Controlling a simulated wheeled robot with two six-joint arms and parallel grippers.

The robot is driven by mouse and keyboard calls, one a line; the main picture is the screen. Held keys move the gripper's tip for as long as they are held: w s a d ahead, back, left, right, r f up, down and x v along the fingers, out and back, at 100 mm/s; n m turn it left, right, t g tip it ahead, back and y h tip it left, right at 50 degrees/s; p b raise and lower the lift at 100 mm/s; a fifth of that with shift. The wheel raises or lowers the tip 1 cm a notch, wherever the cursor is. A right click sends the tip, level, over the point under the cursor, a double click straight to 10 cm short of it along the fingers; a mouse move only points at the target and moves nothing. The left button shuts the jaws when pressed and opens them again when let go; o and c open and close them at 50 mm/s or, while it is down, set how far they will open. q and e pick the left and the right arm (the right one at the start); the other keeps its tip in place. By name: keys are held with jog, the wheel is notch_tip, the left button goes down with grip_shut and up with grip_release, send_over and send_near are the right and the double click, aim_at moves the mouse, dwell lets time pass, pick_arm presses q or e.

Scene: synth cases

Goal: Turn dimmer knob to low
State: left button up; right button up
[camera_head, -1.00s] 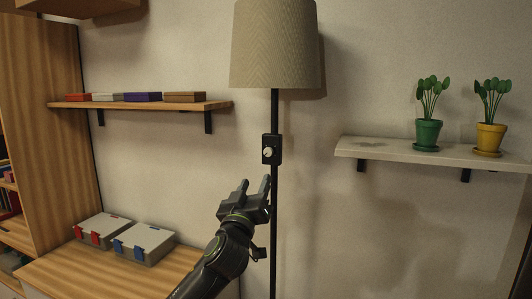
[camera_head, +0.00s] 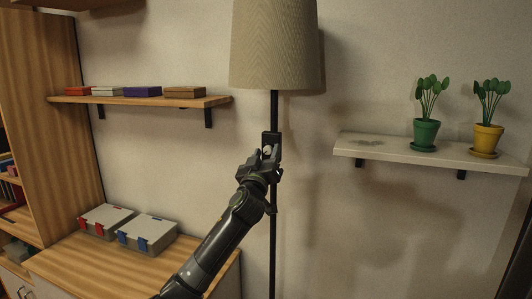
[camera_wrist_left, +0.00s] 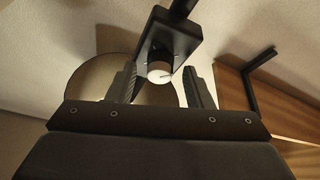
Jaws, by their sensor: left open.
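The white dimmer knob (camera_wrist_left: 160,71) sits on a black box (camera_wrist_left: 170,38) fixed to the floor lamp's dark pole (camera_head: 273,235). In the head view the knob (camera_head: 267,150) shows small between my fingertips, on the same black box (camera_head: 271,137). My left gripper (camera_head: 265,156) is open, its fingers pointing up at the box. In the left wrist view the two fingers (camera_wrist_left: 165,85) stand apart on either side of the knob, with gaps; I see no contact. A small dark mark shows on the knob's face. My right gripper is not in view.
The beige lampshade (camera_head: 275,45) hangs above the box. A wooden shelf (camera_head: 150,102) with several boxes is at left. A white shelf (camera_head: 390,153) with two potted plants is at right. Two grey cases (camera_head: 147,232) stand on the wooden cabinet at lower left.

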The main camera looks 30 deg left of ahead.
pick_arm(q)
jog(key=shift+c, duration=0.5)
jog(key=c, duration=0.9)
